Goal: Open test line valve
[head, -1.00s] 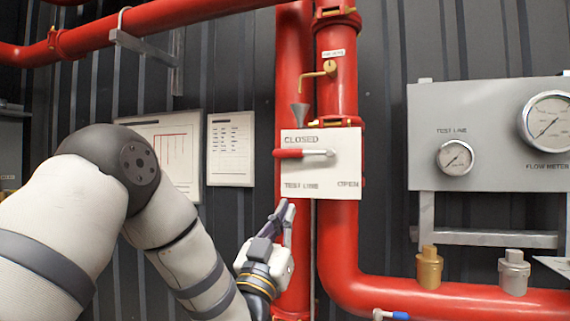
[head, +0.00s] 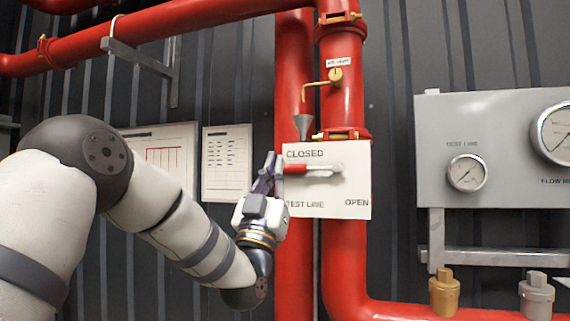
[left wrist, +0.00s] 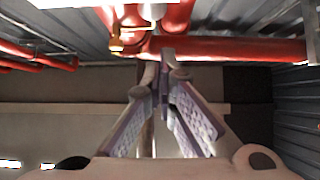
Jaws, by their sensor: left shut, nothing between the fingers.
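The test line valve's white plate (head: 330,205) is mounted in front of the red vertical pipes, with CLOSED at upper left, TEST LINE at lower left and OPEN at lower right. Its lever (head: 297,169) has a red grip and a pale metal end, and lies about horizontal with the grip to the left. My left gripper (head: 270,168) is shut and empty, with its fingertips at the plate's left edge beside the grip's outer end. I cannot tell whether they touch. The left wrist view shows its fingers (left wrist: 165,72) converging. My right gripper is not in view.
A grey panel (head: 500,220) with a test line gauge (head: 466,173) and a flow meter (head: 555,133) stands to the right. A small brass valve (head: 335,76) is above the plate. Two paper charts hang behind my left arm. A red pipe (head: 420,308) runs along the lower right.

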